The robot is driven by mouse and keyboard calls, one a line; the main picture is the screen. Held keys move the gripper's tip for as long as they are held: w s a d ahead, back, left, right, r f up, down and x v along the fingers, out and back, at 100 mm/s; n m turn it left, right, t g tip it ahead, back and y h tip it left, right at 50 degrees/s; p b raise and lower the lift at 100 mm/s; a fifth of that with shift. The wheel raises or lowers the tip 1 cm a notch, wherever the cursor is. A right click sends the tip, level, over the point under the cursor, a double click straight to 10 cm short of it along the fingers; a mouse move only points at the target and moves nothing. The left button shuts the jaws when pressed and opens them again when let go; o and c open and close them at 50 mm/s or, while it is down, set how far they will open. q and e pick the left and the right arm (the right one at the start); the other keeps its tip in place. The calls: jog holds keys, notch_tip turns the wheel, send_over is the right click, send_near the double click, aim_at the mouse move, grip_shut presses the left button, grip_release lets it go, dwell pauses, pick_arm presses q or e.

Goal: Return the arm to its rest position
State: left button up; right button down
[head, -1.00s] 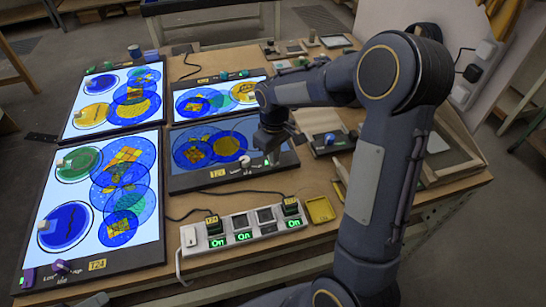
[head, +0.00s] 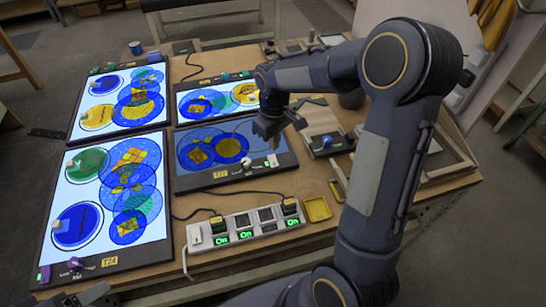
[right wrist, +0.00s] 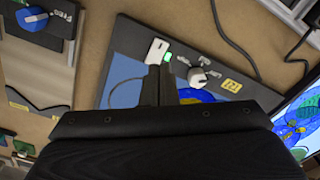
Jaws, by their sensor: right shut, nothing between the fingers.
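My right arm reaches in from the right of the head view. Its gripper (head: 266,138) is over the dim light panel (head: 225,178) at the middle of the table, fingers down. In the right wrist view its two fingers (right wrist: 160,86) are together with nothing between them, in front of the panel's white switch (right wrist: 158,50) and knob (right wrist: 198,77). Whether the fingertips touch the panel cannot be told. A grey part at the bottom left edge of the head view looks like my left gripper (head: 85,296); its jaws are not clear.
Lit panels with coloured discs stand at the left (head: 62,165) and behind the dim one (head: 225,84). A power strip (head: 198,238) with green "On" lights lies in front, its cables on the table. A yellow tray (head: 317,210) and a blue-knobbed box (head: 325,150) are to the right.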

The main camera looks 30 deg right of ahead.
dwell(0.3)
jog(key=s+a+r+m+t+y, duration=0.2)
jog(key=s+r+m+t, duration=0.1)
jog(key=s+r, duration=0.65)
jog(key=s+a+m+t+y, duration=0.1)
jog(key=s+a, duration=0.4)
jog(key=s, duration=0.7)
jog(key=shift+s+a+f+m+t+y, duration=0.15)
jog(key=shift+s+f+m+t+y, duration=0.2)
jog(key=shift+m+t, duration=0.35)
